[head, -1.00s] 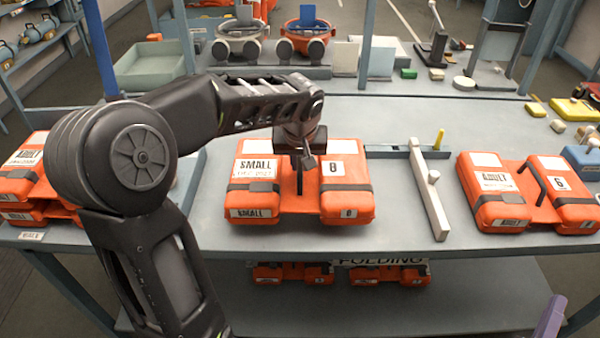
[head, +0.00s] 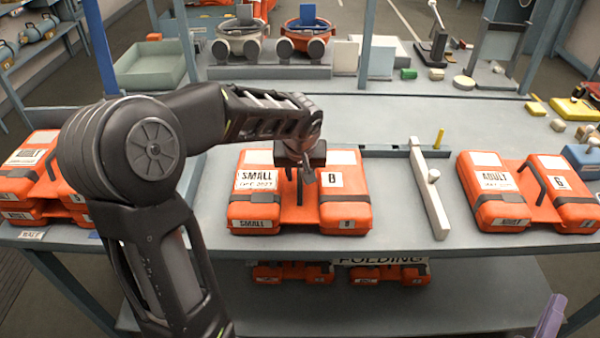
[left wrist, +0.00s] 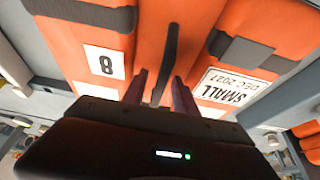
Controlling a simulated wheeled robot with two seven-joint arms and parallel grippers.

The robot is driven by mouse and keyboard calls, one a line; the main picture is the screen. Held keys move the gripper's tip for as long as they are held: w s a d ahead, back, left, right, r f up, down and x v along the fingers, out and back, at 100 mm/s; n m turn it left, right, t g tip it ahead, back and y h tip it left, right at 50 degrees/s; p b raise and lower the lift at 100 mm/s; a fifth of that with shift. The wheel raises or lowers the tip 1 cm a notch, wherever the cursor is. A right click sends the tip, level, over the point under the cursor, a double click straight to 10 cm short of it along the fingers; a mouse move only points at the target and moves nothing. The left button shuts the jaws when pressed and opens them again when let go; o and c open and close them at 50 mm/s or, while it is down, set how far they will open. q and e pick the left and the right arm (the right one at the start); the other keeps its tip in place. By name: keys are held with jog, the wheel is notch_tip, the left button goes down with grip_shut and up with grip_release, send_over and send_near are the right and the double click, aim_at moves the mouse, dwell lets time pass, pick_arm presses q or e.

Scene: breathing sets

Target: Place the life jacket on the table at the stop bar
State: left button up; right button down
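The orange life jacket marked SMALL (head: 345,205) lies at the middle of the table (head: 400,215), apparently flat, left of the white stop bar (head: 431,195) with a clear gap between them. A dark strap (head: 299,187) stands up along its middle. My left gripper (head: 301,172) is over that strap. In the left wrist view, its two fingers (left wrist: 159,88) stand apart on either side of the strap (left wrist: 168,60), with gaps showing, so it looks open. The jacket's SMALL label (left wrist: 230,88) is right of the fingers there. My right gripper is not in view.
An ADULT life jacket (head: 525,190) lies right of the stop bar. More orange jackets (head: 35,180) are stacked at the left, partly behind my arm. A grey rail (head: 385,151) runs behind the bar. Folded jackets (head: 385,273) sit on the lower shelf.

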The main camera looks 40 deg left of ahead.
pick_arm(q)
jog(key=shift+r, duration=0.1)
jog(key=shift+r, duration=0.15)
jog(key=v, duration=1.1)
jog(key=shift+r, duration=0.4)
